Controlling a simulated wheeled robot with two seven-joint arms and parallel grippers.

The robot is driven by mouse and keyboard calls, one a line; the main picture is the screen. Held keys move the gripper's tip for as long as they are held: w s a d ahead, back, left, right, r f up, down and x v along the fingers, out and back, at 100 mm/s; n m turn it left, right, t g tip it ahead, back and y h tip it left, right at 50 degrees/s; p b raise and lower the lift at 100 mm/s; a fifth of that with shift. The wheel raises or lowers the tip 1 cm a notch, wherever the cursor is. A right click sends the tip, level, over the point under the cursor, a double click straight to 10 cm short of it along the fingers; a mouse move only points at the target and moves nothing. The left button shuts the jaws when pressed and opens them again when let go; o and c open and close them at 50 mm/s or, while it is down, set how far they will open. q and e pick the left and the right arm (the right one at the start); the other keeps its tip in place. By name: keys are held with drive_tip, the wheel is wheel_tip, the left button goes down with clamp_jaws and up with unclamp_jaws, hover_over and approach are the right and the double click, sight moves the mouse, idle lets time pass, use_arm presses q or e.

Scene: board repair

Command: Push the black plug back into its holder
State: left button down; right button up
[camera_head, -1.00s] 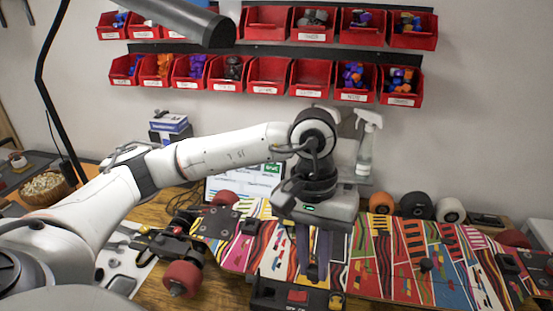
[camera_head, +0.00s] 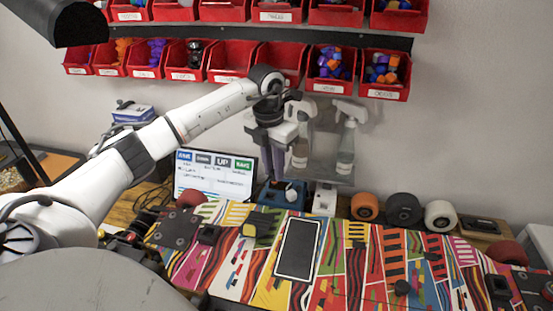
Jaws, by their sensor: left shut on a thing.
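My left gripper (camera_head: 279,176) points down over the far side of the table, above a blue device with a white part on top (camera_head: 280,194). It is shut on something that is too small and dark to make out. I cannot clearly pick out the black plug or its holder. My right gripper is not in view.
A phone-like slab (camera_head: 299,249) lies on the board. Spray bottles (camera_head: 346,148) stand behind the gripper to its right. A screen (camera_head: 217,175) is to its left. Wheels (camera_head: 404,209) line the back of the table. Red bins (camera_head: 385,75) hang on the wall.

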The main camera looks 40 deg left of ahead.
sight(270, 179)
use_arm(q)
drive_tip(key=shift+a+r+n, duration=0.2)
drive_tip(key=shift+a+n, duration=0.1)
drive_tip(key=shift+a, duration=0.3)
drive_tip(key=f, duration=0.2)
drive_tip(key=f+b, duration=0.1)
drive_tip(key=f, duration=0.1)
drive_tip(key=shift+s+a, duration=0.1)
drive_tip(key=shift+a, duration=0.1)
drive_tip(key=shift+f+b, duration=0.35)
drive_tip(key=shift+f, duration=0.3)
drive_tip(key=shift+r+p, duration=0.1)
drive_tip(key=shift+p, duration=0.25)
drive_tip(key=shift+f+b, duration=0.45)
drive_tip(key=shift+f, duration=0.7)
idle(2.0)
